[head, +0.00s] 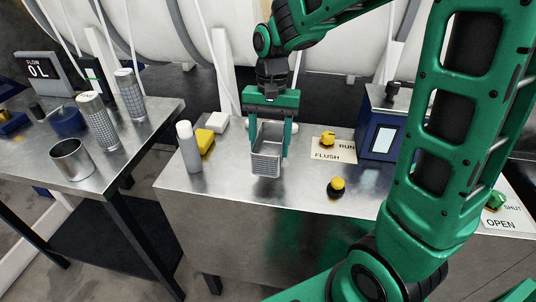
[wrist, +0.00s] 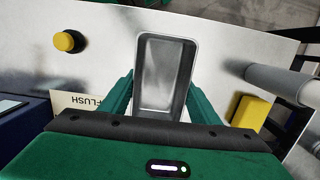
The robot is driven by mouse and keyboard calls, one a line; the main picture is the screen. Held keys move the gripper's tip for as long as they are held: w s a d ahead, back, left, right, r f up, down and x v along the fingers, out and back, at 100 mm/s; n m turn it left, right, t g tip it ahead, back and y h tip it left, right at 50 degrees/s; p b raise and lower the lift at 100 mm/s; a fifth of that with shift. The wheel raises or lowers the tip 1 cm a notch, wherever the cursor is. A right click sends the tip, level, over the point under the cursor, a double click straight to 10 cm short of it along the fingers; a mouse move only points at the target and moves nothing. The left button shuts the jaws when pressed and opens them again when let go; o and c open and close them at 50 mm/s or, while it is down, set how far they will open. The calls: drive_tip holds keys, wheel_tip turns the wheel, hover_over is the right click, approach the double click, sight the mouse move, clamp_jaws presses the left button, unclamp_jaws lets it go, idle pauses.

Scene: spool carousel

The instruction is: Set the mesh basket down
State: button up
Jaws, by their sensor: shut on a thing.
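The mesh basket (head: 266,163) is a small grey rectangular open-topped basket. It is upright between the fingers of my gripper (head: 268,135), over the metal bench top (head: 220,182). My gripper is shut on the basket's two sides. In the wrist view the basket (wrist: 165,75) looks empty, with my green gripper fingers (wrist: 160,100) on either side of it. The basket's bottom is at or just above the bench; I cannot tell if it touches.
A grey cylinder (head: 189,147), a yellow block (head: 205,142) and a white block (head: 216,122) stand left of the basket. Bench front is clear. A second table (head: 80,175) stands left.

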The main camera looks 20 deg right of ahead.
drive_tip(key=shift+w+f, duration=0.1)
drive_tip(key=shift+f, duration=2)
drive_tip(key=o, duration=1.1)
drive_tip(key=shift+f, duration=0.1)
wheel_tip(320, 180, up, 12)
drive_tip(key=w, duration=0.1)
drive_tip(key=shift+t+h, duration=0.3)
drive_tip(key=shift+t, duration=0.3)
drive_tip(key=s+d+f, duration=0.2)
drive_tip(key=s+d, duration=0.3)
drive_tip(key=s, duration=0.2)
drive_tip(key=s+d+f, duration=0.2)
drive_tip(key=s+d, duration=0.4)
drive_tip(key=s, duration=0.2)
drive_tip(key=s+d+f, duration=0.2)
drive_tip(key=s+d, duration=0.4)
drive_tip(key=s, duration=0.2)
drive_tip(key=shift+s+d, duration=0.15)
